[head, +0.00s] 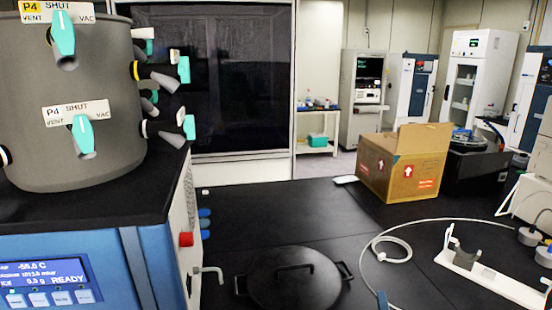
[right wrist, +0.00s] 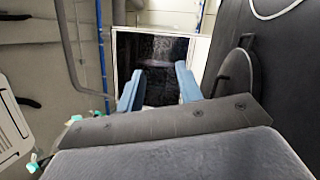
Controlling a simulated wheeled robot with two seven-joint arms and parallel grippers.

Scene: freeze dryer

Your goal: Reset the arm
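My right gripper (right wrist: 158,84) shows in the right wrist view with its two blue fingers apart and nothing between them. In the head view only a small blue tip of it (head: 382,299) shows at the bottom edge, over the black bench. My left gripper is in neither view. The freeze dryer has a grey drum (head: 60,120) with several teal-handled valves, on a blue and black base (head: 150,265) at the left. Its display (head: 45,275) reads READY.
A black round lid (head: 290,285) lies on the bench close to the right gripper tip. A white hose (head: 395,248) and a white stand (head: 490,280) lie to the right. A cardboard box (head: 405,165) stands farther back. The bench middle (head: 270,215) is clear.

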